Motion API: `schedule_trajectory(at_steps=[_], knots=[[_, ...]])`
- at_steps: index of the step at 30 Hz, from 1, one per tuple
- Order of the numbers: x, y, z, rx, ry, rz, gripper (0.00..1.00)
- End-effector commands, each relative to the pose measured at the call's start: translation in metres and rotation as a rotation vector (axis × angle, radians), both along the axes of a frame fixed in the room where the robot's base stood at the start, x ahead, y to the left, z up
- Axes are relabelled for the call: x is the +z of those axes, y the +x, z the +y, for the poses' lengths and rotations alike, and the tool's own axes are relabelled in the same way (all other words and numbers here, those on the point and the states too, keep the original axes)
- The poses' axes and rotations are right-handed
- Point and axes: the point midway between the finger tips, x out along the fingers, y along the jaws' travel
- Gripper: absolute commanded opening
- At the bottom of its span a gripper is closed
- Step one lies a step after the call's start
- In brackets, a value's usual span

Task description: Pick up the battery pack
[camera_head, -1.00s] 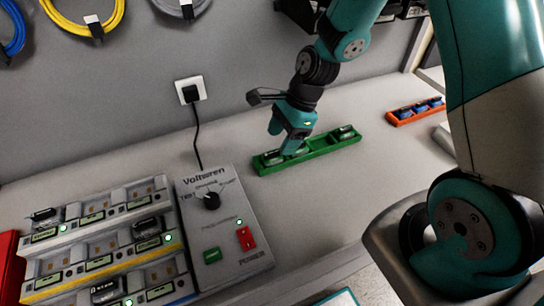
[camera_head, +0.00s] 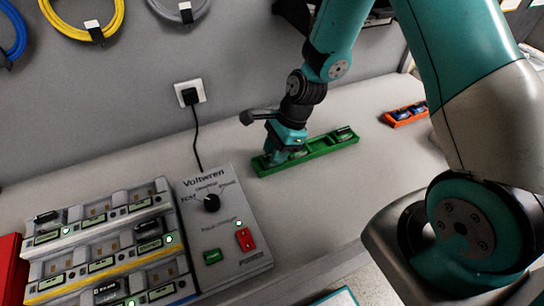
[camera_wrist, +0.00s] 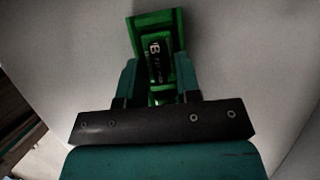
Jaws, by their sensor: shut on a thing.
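A long green tray (camera_head: 320,150) lies on the bench near the wall. My gripper (camera_head: 281,157) is down at the tray's left part, its fingers pointing into it. In the wrist view my gripper (camera_wrist: 156,82) has its two teal fingers on either side of a black battery pack (camera_wrist: 157,60) with white lettering, and it is shut on the pack. The pack still appears down within the tray's walls. In the head view the gripper mostly hides the held pack.
A charging rack (camera_head: 100,245) with several bays and some packs stands at the lower left. Beside it is a grey tester (camera_head: 222,220) with a knob and red switch, its cable running to a wall socket (camera_head: 190,92). An orange tray (camera_head: 404,115) holds blue items at right.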

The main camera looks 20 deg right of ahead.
Motion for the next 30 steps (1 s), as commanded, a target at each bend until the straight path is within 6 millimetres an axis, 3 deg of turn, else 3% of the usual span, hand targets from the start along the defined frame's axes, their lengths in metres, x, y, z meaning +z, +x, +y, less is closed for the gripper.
schedule_trajectory(at_steps=[5, 11, 24, 30], knots=[[0.004, 0.001, 0.0, 0.0, 0.0, -0.002, 0.05], [0.027, 0.001, 0.0, 0.0, 0.001, -0.005, 0.05], [0.15, 0.001, -0.001, 0.001, -0.001, -0.009, 0.05], [0.186, 0.001, 0.0, 0.001, 0.001, -0.004, 0.05]])
